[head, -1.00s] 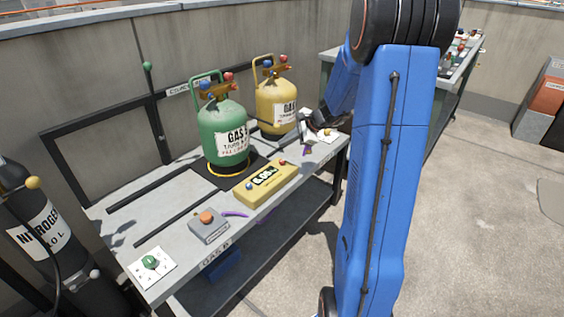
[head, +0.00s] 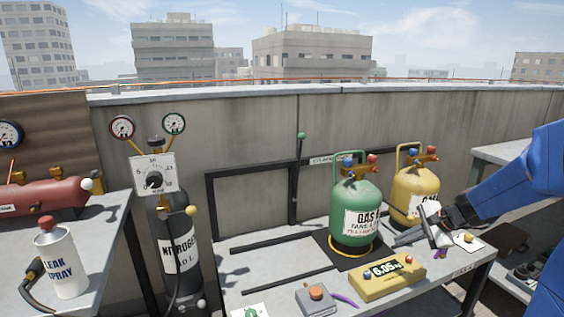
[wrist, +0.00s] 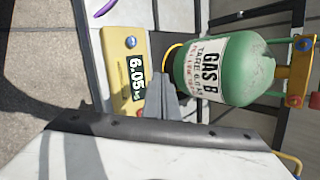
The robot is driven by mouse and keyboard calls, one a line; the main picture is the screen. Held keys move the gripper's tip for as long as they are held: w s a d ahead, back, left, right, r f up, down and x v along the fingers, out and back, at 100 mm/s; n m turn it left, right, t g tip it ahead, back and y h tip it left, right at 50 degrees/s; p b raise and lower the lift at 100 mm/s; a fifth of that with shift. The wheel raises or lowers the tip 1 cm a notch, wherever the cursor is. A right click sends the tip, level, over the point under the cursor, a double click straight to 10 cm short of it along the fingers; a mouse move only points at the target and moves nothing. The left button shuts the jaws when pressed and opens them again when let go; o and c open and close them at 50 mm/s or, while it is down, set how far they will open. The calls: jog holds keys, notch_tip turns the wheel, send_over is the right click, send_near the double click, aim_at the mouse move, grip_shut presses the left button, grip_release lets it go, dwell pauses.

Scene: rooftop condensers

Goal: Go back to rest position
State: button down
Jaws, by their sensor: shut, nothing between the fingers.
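My gripper (head: 418,238) is at the right of the head view, in front of the green and yellow cylinders, above the bench. Its fingers are together with nothing between them. In the wrist view the closed fingers (wrist: 172,100) point toward the gap between the yellow scale display (wrist: 124,65) and the green GAS B cylinder (wrist: 236,70). The green cylinder (head: 355,210) stands upright on a black plate. The yellow scale (head: 386,279), reading 6.05, lies in front of it. My blue arm comes in from the right edge.
A yellow cylinder (head: 415,192) stands behind the gripper. A grey box with an orange button (head: 316,298) is at the bench front. A black nitrogen cylinder (head: 177,250) stands left, beside a table with a leak spray can (head: 62,262). A concrete parapet (head: 250,145) runs behind.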

jog(key=s+a+r+n+g+h, duration=0.1)
jog(key=s+a+r+n, duration=0.1)
jog(key=s+a+n, duration=0.45)
jog(key=s+a+r+n+g+h, duration=0.1)
jog(key=s+a+r+n, duration=0.2)
jog(key=s, duration=0.7)
jog(key=s+n+h, duration=0.3)
jog(key=s+n, duration=0.3)
jog(key=s, duration=0.9)
jog(key=shift+s+a, duration=0.25)
jog(key=shift+s, duration=0.1)
